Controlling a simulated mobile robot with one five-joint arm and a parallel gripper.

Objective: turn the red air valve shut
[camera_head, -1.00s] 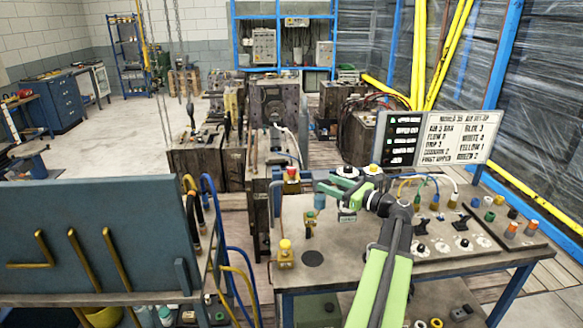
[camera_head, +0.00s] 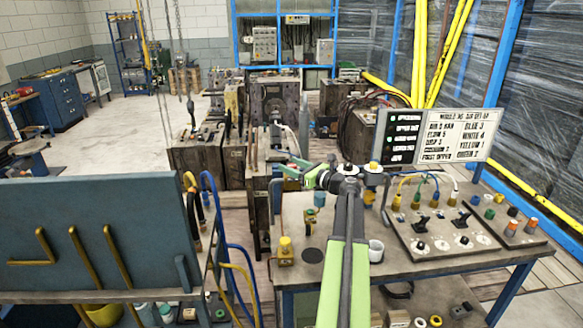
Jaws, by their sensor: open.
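My gripper (camera_head: 290,168) is open and reaches left over the far left corner of the workbench (camera_head: 400,268). Its fingers point left, at the place where a red-topped fitting showed earlier at the bench's far left corner.
A yellow-topped fitting (camera_head: 285,250), a blue-capped fitting (camera_head: 319,198) and a white cup (camera_head: 376,251) stand on the bench. A panel with black levers (camera_head: 422,224) and a sign board (camera_head: 436,137) are right. A blue-grey board (camera_head: 100,235) stands left.

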